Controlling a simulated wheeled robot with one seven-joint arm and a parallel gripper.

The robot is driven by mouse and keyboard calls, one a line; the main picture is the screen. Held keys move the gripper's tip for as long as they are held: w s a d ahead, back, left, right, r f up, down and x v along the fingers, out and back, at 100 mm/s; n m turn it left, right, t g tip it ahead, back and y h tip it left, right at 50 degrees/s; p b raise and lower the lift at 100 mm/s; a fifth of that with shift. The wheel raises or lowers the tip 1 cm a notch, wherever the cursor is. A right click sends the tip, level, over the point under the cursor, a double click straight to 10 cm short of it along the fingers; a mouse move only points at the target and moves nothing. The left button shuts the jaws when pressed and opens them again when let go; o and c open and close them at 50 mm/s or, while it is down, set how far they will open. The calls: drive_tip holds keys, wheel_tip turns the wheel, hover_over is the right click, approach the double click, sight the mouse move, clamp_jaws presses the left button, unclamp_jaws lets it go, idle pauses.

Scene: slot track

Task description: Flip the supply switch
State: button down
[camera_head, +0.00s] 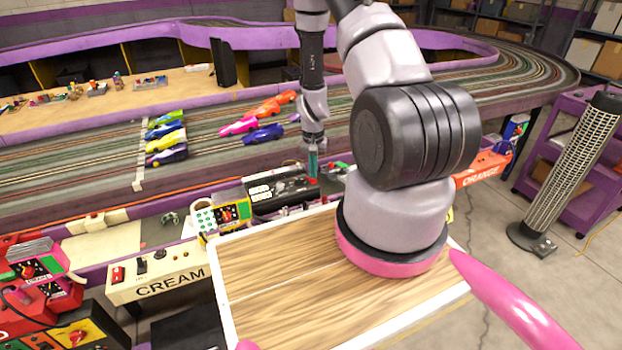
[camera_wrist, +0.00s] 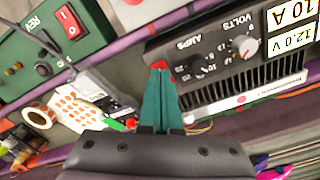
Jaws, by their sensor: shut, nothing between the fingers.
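A black power supply (camera_wrist: 215,55) with AMPS and VOLTS knobs and printed labels fills the upper right of the wrist view. In the head view the supply (camera_head: 278,190) stands on the ledge beside the track. My gripper (camera_wrist: 160,78) has teal fingers pressed together with nothing held. Its tips are at the left end of the supply's front panel, by a small red part (camera_wrist: 160,65) that they partly cover. I cannot tell whether they touch it or how a switch there is set. In the head view my gripper (camera_head: 313,164) points down at the supply's right part.
A green box (camera_wrist: 40,60) marked REV, with a red rocker switch (camera_wrist: 68,21), is left of the supply in the wrist view. A tape roll (camera_wrist: 38,118) and a dotted sticker sheet (camera_wrist: 82,105) lie near. Slot cars (camera_head: 166,137) stand on the track.

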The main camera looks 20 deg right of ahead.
drive_tip(key=shift+f, duration=0.55)
drive_tip(key=shift+r, duration=3.55)
drive_tip(key=s+a+r+t+y, duration=0.1)
drive_tip(key=a+r+t, duration=0.15)
drive_tip(key=r, duration=1.15)
drive_tip(key=s+a+r+t, duration=0.1)
drive_tip(key=a+r, duration=0.2)
drive_tip(key=r, duration=1.1)
drive_tip(key=s+a+r+n+t, duration=0.1)
drive_tip(key=s+a+r+t, duration=0.1)
drive_tip(key=s+r, duration=0.7)
drive_tip(key=s+a+r+t+y, duration=0.1)
drive_tip(key=s+a+r, duration=0.2)
drive_tip(key=s+r, duration=0.6)
drive_tip(key=shift+s+a+n+t, duration=0.2)
drive_tip(key=shift+s+n+t, duration=0.2)
drive_tip(key=shift+s, duration=0.1)
